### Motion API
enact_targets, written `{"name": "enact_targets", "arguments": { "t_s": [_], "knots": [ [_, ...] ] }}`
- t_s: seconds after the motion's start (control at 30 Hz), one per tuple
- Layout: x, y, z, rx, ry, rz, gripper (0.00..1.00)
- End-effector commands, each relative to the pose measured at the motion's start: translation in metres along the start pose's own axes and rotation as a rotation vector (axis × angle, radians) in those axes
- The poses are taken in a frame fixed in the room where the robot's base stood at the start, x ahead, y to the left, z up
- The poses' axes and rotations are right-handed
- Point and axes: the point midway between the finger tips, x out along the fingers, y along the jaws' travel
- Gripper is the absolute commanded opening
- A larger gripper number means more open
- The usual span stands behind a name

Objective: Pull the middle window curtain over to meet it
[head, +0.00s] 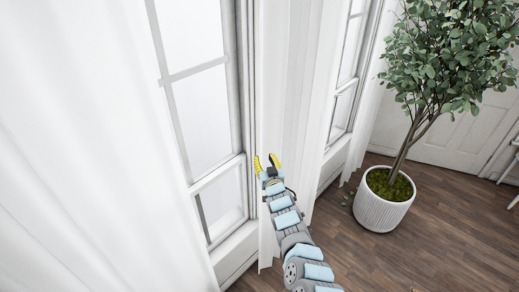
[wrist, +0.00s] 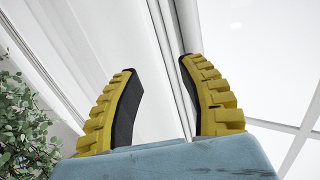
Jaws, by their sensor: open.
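The middle white curtain (head: 302,95) hangs between two windows in the head view. My gripper (head: 266,160) is in front of this curtain's left edge, beside the left window frame, with its yellow fingers spread. In the wrist view the open fingers (wrist: 160,85) point up toward the white curtain (wrist: 105,30) and the window frame edge. I see no cloth clearly pinched between them. Whether a finger touches the cloth cannot be told. Another white curtain (head: 75,150) fills the left of the head view, apart from my gripper.
The left window (head: 200,110) lies between the two curtains, with a sill below. A potted plant (head: 383,205) stands on the wooden floor (head: 420,250) to the right. Its leaves (wrist: 22,125) show at the wrist view's left. A white door (head: 460,140) is behind.

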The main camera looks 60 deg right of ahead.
Motion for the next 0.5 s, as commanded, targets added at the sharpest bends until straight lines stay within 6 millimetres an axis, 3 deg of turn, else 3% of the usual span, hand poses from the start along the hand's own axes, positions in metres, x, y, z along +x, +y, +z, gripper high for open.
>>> {"name": "enact_targets", "arguments": {
  "t_s": [0.5],
  "knots": [
    [0.029, -0.003, 0.001, -0.004, 0.002, -0.005, 0.41]
  ]
}}
